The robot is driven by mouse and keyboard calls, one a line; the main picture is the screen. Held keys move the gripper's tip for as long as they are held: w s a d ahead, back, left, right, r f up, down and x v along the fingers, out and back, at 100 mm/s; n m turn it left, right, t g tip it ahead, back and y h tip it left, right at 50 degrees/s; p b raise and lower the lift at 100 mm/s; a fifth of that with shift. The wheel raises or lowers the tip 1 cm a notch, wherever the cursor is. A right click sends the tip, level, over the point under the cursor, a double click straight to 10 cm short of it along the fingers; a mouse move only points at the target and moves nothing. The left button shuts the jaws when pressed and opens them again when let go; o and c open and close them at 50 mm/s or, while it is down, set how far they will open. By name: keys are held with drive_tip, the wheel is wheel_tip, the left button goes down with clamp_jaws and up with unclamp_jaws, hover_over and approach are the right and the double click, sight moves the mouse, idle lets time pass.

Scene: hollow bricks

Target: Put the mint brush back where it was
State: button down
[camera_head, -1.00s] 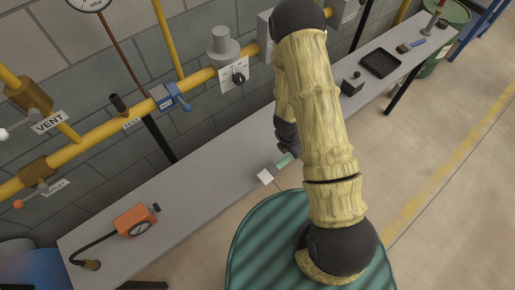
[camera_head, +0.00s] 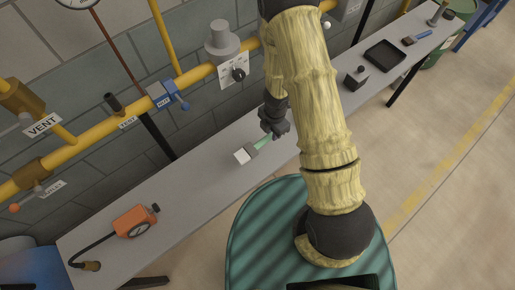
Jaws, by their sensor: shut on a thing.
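The mint brush (camera_head: 264,143) is in my gripper (camera_head: 271,132). Its green handle runs up to my dark fingers, and its pale, blocky head (camera_head: 243,154) points down and to the left. It shows over the middle of the grey bench (camera_head: 205,173); I cannot tell whether it touches the top or hangs just above it. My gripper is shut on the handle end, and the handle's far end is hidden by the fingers. My arm covers part of the bench to the right.
An orange gauge box (camera_head: 135,220) with a hose lies at the bench's near left. At right are a black knobbed box (camera_head: 356,78), a black tray (camera_head: 385,55) and a blue-handled brush (camera_head: 416,38). Yellow pipes (camera_head: 100,140) with valves run along the wall behind.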

drive_tip(key=shift+w+a+r, duration=0.4)
drive_tip(key=shift+w+a, duration=0.25)
drive_tip(key=shift+w, duration=0.15)
drive_tip(key=shift+s, duration=0.1)
wheel_tip(320, 180, down, 5)
drive_tip(key=b, duration=0.3)
drive_tip(key=shift+s+d+f, duration=0.1)
drive_tip(key=shift+s+f, duration=0.05)
drive_tip(key=shift+f, duration=0.3)
